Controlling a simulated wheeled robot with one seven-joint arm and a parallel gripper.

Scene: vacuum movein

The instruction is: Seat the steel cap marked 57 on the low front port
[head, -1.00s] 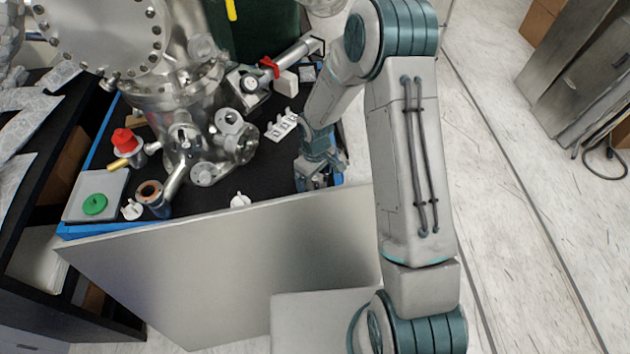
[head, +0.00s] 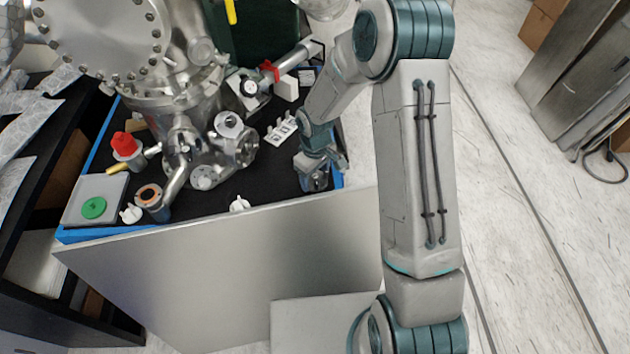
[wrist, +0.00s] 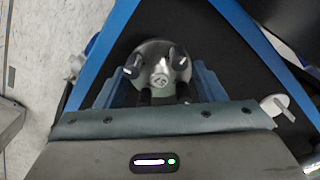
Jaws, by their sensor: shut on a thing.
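My gripper (head: 315,178) is low over the right front corner of the black bench top. In the wrist view, my gripper (wrist: 162,88) is shut on a round steel cap (wrist: 150,50) with dark stubs around its face. A small dark mark shows on the cap, but I cannot read it surely. In the head view the cap is mostly hidden by the fingers. A short port with a copper-coloured ring (head: 148,194) stands at the front left of the steel chamber (head: 175,105), apart from my gripper; I cannot tell surely that it is the low front port.
A white wing clamp (head: 239,203) lies near the front edge; another (head: 131,213) is beside the copper-ringed port. A grey tray (head: 98,190) holds a green disc (head: 93,208). A white rack (head: 281,131) stands behind my gripper. A pale panel (head: 215,265) borders the bench front.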

